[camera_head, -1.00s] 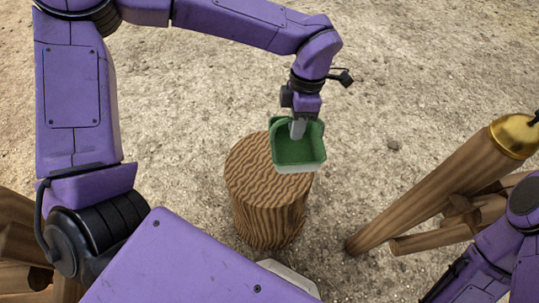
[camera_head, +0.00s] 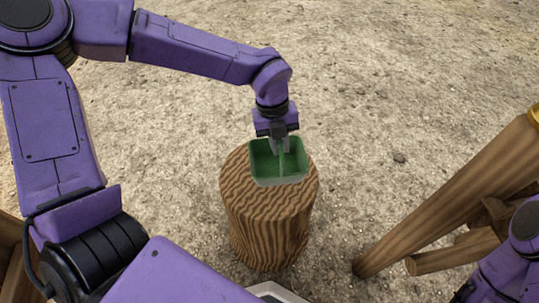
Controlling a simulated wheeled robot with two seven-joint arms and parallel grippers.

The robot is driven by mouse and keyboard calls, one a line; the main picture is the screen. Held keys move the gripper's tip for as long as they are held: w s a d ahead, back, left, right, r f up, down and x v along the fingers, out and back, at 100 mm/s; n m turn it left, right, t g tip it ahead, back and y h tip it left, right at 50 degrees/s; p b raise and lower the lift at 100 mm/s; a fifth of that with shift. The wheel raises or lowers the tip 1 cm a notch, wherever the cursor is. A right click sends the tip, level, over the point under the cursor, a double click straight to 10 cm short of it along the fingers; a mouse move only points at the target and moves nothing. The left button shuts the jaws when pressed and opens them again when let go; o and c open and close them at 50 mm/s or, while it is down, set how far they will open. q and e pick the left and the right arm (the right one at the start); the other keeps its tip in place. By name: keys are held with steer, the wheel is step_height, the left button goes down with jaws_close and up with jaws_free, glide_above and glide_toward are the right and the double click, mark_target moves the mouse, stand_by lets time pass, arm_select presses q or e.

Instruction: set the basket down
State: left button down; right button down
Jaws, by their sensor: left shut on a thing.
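The basket (camera_head: 279,181) is a small green box with an open top and a pale lower edge. It appears over the top of the round wooden stump (camera_head: 270,228), near its far right part. I cannot tell whether its base touches the wood. My left gripper (camera_head: 279,150) points down from above and is shut on the basket; its fingers hide part of the far rim and the inside. My right arm shows only at the lower right edge, and its gripper is out of the picture.
Sandy, gravelly ground (camera_head: 390,100) lies open around the stump. A wooden post structure (camera_head: 450,195) with a gold cap leans at the right. Another wooden piece (camera_head: 12,250) stands at the lower left. A small dark stone (camera_head: 399,157) lies on the ground.

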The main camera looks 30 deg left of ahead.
arm_select(q)
glide_above(271, 158)
step_height(271, 158, down, 5)
steer(key=shift+s+f, duration=0.1)
steer(key=shift+s, duration=0.05)
steer(key=f, duration=0.2)
steer(key=f+b, duration=0.1)
steer(key=shift+a+f, duration=0.2)
steer(key=shift+f, duration=0.15)
steer(key=c, duration=1.5)
jaws_free()
steer(key=shift+f, duration=0.15)
steer(key=o, duration=0.4)
